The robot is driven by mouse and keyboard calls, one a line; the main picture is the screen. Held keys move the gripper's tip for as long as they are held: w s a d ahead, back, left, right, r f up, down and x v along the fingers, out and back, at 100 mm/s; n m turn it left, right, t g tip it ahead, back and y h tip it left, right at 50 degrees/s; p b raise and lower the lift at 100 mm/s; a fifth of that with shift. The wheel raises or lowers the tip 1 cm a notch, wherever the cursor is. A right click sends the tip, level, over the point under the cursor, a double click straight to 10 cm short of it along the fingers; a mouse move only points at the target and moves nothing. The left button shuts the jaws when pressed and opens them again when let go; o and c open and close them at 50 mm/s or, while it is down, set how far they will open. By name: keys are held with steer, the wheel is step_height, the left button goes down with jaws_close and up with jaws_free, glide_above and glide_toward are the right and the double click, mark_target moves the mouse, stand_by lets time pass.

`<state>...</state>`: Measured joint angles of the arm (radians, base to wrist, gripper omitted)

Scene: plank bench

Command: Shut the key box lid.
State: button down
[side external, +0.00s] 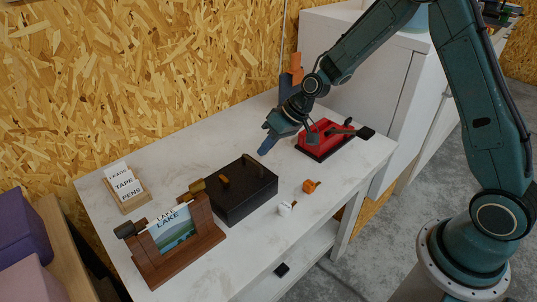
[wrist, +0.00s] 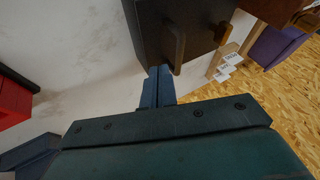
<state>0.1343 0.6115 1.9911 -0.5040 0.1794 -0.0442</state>
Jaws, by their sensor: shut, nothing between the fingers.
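The key box appears to be the dark, low box (side external: 245,201) in the middle of the white bench. A brown knob (side external: 224,181) and a bar-like handle (side external: 254,166) stand up from it. I cannot tell its lid from its body or how far the lid is open. In the wrist view the box (wrist: 152,22) is at the top, with the handle (wrist: 179,50) close beyond my fingertips. My gripper (side external: 265,148) is shut and empty, its blue fingers pointing down near the box's far right corner. In the wrist view the fingers (wrist: 158,82) are together; contact with the box is unclear.
A red device on a black base (side external: 325,138) stands right of the box. A small orange piece (side external: 311,186) and a white piece (side external: 286,208) lie in front. A brown picture stand (side external: 173,244) and a labelled card holder (side external: 127,187) stand left. A chipboard wall rises behind.

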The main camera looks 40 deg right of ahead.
steer(key=d+v, duration=0.1)
steer(key=v, duration=1)
steer(key=shift+w+d+f, duration=0.15)
steer(key=shift+d+f, duration=0.1)
steer(key=shift+d, duration=0.1)
steer(key=s+a+r+h, duration=0.2)
steer(key=s+r+h, duration=0.1)
steer(key=s+r, duration=0.95)
steer(key=s+d+m+t+h, duration=0.1)
steer(key=s+h, duration=0.1)
steer(key=s, duration=1.3)
steer(key=shift+d, duration=0.3)
steer(key=shift+w+r, duration=0.1)
